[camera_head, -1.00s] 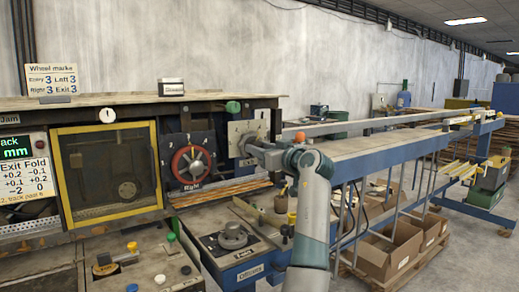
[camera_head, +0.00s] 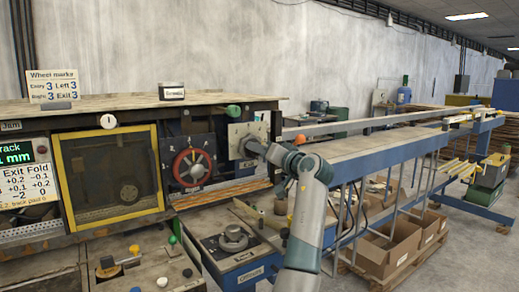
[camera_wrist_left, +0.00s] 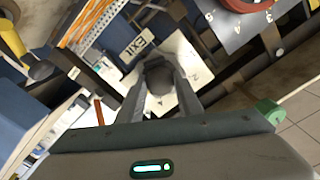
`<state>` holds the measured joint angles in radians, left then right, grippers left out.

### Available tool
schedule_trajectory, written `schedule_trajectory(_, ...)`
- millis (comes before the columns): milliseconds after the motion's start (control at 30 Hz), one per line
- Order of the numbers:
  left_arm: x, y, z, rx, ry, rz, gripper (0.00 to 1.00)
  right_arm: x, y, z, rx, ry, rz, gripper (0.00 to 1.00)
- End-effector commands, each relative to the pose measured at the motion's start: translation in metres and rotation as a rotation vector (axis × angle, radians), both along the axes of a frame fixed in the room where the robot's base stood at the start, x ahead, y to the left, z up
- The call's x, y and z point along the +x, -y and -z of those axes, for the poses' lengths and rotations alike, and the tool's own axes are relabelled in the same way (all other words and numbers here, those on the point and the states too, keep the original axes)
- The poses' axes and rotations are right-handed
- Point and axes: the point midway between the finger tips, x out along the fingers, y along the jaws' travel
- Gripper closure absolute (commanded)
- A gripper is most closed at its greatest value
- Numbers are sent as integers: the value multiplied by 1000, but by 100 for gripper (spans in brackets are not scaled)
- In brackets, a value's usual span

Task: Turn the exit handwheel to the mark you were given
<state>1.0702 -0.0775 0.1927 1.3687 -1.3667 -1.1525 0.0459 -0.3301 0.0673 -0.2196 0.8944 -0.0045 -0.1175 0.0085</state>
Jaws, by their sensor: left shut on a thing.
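The exit handwheel (camera_wrist_left: 158,73) shows in the left wrist view as a dark round knob in front of a pale plate (camera_wrist_left: 193,95) with number marks. An EXIT label (camera_wrist_left: 137,47) sits beside it. My left gripper (camera_wrist_left: 162,88) has its two fingers on either side of the knob and is shut on it. In the head view the plate (camera_head: 236,133) is at the right end of the machine, and my left gripper (camera_head: 250,147) covers most of the wheel. The mark it points to cannot be read. A card (camera_head: 52,86) reads Wheel marks, with Exit 3. My right gripper is out of view.
The red Right handwheel (camera_head: 191,167) is just left of the exit plate. A green knob (camera_head: 234,111) is above the plate. A long blue-framed conveyor (camera_head: 365,146) runs off to the right. Cardboard boxes (camera_head: 385,250) stand below it.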

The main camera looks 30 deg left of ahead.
Motion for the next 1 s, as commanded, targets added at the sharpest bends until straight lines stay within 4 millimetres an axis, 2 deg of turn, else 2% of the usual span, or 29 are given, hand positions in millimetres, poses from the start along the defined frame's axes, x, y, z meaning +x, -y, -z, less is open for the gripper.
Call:
schedule_trajectory(200, 0, 1, -2, 18, -39, 3, 90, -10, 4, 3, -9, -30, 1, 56)
schedule_trajectory(567, 0, 1, -2, 21, -43, 2, 90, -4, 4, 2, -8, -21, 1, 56)
schedule_trajectory(600, 0, 1, -2, 22, -43, 1, 58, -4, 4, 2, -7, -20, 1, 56)
schedule_trajectory(633, 0, 0, -2, 21, -43, 2, 51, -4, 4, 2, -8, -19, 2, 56)
schedule_trajectory(1000, 0, 1, 0, 19, -43, 1, 49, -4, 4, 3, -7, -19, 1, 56)
